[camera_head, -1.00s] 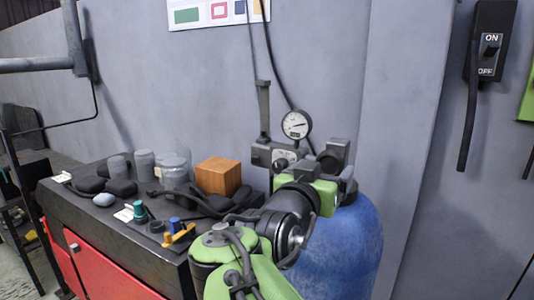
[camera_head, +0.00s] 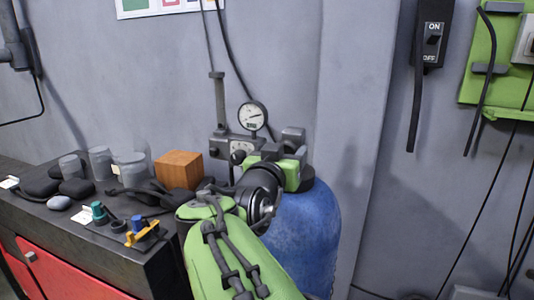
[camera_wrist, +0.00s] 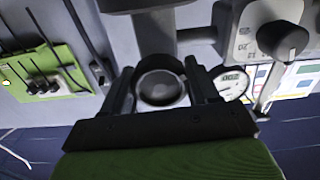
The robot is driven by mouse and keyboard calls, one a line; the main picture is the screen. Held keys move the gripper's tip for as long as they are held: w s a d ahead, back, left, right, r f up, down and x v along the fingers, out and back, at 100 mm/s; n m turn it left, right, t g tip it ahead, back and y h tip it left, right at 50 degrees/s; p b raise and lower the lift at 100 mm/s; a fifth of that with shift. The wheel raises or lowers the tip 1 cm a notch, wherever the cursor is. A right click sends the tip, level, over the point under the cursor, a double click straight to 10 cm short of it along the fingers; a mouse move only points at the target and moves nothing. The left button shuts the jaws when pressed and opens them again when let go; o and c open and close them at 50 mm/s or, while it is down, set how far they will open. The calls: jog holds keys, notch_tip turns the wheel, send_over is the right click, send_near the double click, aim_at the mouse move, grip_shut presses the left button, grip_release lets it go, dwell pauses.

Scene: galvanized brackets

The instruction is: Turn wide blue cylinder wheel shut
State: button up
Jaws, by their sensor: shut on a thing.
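The wide blue cylinder (camera_head: 312,235) stands upright against the wall, right of the bench, in the head view. My gripper (camera_head: 292,160) is at its top, and my arm hides much of the valve there. In the wrist view my gripper (camera_wrist: 163,82) has one dark finger on each side of a dark round wheel (camera_wrist: 160,88), shut on it. The wheel's turned angle cannot be told. A round pressure gauge (camera_head: 252,116) sits above the valve; it also shows in the wrist view (camera_wrist: 230,82).
A dark bench (camera_head: 110,245) with red drawers stands left of the cylinder. It bears a wooden block (camera_head: 180,170), jars and small tools. A black ON/OFF switch (camera_head: 432,40) and a green panel (camera_head: 490,60) are on the wall at right.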

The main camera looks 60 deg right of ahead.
jog(key=shift+f+b, duration=0.1)
jog(key=shift+b, duration=0.2)
jog(key=m+b, duration=0.1)
jog(key=b, duration=0.1)
jog(key=shift+f+m+b, duration=0.15)
jog(key=shift+m+b, duration=0.25)
jog(key=m+b, duration=0.2)
jog(key=b, duration=0.2)
jog(key=shift+m, duration=0.3)
jog(key=m+b, duration=0.6)
jog(key=shift+b, duration=0.3)
jog(key=m+b, duration=0.4)
jog(key=m, duration=0.2)
jog(key=shift+m, duration=0.3)
jog(key=m+b, duration=0.1)
jog(key=m, duration=0.2)
jog(key=shift+m, duration=0.3)
jog(key=shift+m+b, duration=0.65)
jog(key=shift+m, duration=0.95)
jog(key=shift+r, duration=0.2)
